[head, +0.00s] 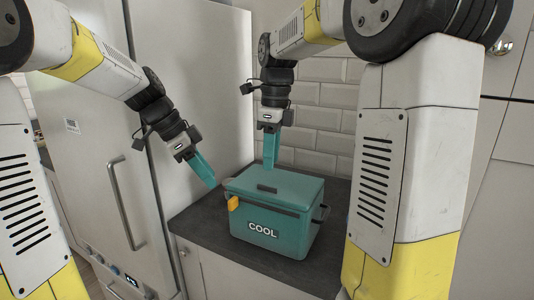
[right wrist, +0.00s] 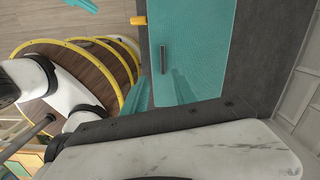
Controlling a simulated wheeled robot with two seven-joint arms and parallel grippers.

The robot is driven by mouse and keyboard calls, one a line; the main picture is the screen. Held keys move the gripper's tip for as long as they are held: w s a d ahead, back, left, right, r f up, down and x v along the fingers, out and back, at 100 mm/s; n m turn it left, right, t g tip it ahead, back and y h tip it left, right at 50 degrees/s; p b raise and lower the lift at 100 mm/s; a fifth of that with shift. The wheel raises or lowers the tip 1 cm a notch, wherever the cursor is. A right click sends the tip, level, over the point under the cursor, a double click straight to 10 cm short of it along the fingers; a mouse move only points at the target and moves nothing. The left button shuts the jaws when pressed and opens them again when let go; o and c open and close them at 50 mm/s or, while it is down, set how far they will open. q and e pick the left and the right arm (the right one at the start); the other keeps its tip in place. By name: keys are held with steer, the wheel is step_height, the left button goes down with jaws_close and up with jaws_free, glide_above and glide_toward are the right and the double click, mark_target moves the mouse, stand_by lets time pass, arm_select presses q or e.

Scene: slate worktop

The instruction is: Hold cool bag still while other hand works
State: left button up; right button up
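The cool bag (head: 266,222) is a teal box marked COOL, upright on the slate worktop (head: 200,220). Its lid is down, with a dark handle (head: 267,188) on top and a yellow tab (head: 233,203) at its left front corner. My left gripper (head: 210,180) is just left of the bag, fingers slanting down; they look apart and empty. My right gripper (head: 270,166) points down at the lid's back edge. In the right wrist view its fingers (right wrist: 160,78) are apart with nothing clear between them; I cannot tell whether they touch the lid (right wrist: 205,50).
A tall pale fridge-like unit (head: 100,150) with a long handle stands left of the worktop. A white tiled wall (head: 320,110) is close behind the bag.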

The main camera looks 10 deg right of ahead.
steer(key=shift+w+a+m+h, duration=0.35)
steer(key=shift+w+m, duration=0.2)
steer(key=shift+m, duration=0.35)
steer(key=shift+a+f, duration=0.1)
step_height(320, 180, down, 8)
steer(key=shift+r, duration=0.25)
jaws_close()
stand_by(0.7)
